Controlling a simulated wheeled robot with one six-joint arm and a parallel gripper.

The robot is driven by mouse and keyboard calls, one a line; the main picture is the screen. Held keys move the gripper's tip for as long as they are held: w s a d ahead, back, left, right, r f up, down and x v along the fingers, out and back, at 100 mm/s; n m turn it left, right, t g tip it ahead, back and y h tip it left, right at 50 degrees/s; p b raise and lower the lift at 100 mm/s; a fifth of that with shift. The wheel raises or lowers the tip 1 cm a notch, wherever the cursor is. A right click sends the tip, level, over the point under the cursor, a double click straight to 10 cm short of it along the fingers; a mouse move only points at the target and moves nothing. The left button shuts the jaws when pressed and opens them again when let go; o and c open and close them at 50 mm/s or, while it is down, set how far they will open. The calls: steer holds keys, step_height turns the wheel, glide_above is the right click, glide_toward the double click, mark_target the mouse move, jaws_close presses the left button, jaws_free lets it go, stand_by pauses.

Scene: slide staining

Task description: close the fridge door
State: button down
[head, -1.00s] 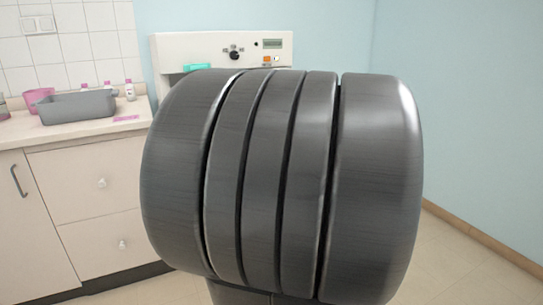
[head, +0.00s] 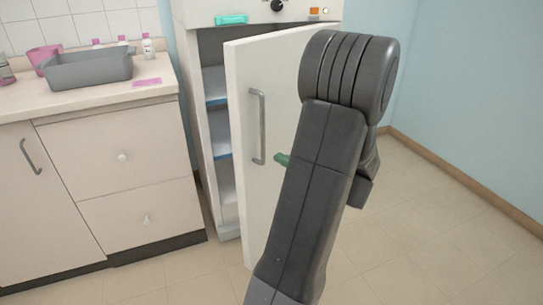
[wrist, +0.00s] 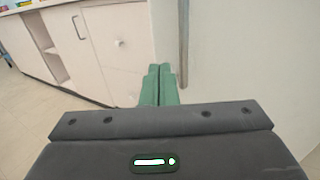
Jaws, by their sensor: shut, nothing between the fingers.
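The white fridge (head: 223,185) stands right of the counter in the head view. Its door (head: 245,195) is partly open, hinged on the right side as far as I can tell, with shelves showing in the gap on the left. The door has a grey vertical handle (head: 258,127). My gripper (head: 281,159) shows only as a green fingertip beside the handle's lower end; my arm hides the rest. In the wrist view my green fingers (wrist: 160,75) are together with nothing between them, and the handle (wrist: 183,45) is just right of them. I cannot tell whether they touch the door.
The counter with drawers (head: 120,155) stands left of the fridge. It carries a grey basin (head: 88,70), a pink beaker (head: 42,58) and small bottles (head: 148,47). A teal item (head: 231,19) is on the fridge top's front. The floor at right (head: 430,215) is clear.

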mark_target(244, 142)
steer(key=b+x, duration=0.2)
steer(key=x, duration=1)
steer(key=shift+a, duration=0.1)
